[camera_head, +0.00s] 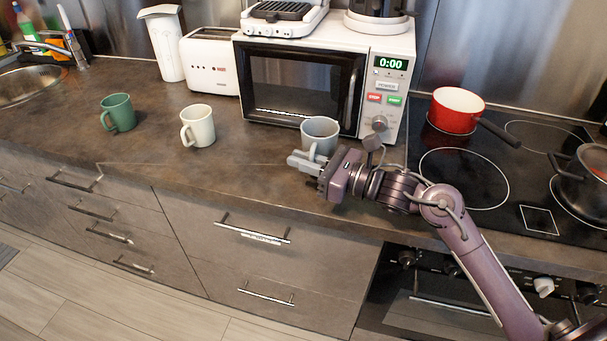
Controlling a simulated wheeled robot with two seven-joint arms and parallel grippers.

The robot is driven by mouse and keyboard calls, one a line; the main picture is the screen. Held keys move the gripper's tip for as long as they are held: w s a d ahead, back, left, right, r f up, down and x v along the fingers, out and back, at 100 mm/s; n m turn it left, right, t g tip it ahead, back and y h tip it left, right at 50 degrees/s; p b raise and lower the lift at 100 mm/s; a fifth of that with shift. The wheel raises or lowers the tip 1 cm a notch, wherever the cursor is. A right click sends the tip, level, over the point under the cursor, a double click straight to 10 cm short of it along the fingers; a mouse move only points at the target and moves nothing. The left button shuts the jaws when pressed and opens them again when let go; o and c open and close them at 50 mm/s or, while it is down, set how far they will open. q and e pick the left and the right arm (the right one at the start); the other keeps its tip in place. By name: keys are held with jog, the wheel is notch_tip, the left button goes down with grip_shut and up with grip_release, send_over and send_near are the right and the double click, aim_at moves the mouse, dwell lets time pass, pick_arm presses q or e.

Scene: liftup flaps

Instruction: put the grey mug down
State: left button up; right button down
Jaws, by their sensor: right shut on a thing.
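The grey mug (320,129) is upright in front of the microwave, at the right part of the dark counter. My right gripper (304,161) reaches in from the right and is shut on the mug at its near, lower side. The gripper hides the mug's lower part, so I cannot tell whether its base touches the counter (250,177). My left gripper is not in view.
A white mug (200,128) and a green mug (120,113) stand to the left on the counter. The microwave (296,84) is close behind. The stove (478,180) with a red pot (455,112) lies right. Counter between the white and grey mugs is clear.

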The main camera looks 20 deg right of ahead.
notch_tip(320, 180, down, 4)
jog(key=shift+f, duration=0.1)
jog(key=shift+f, duration=0.1)
dwell(0.3)
jog(key=c, duration=2)
grip_release()
jog(key=shift+f, duration=0.1)
jog(key=o, duration=0.5)
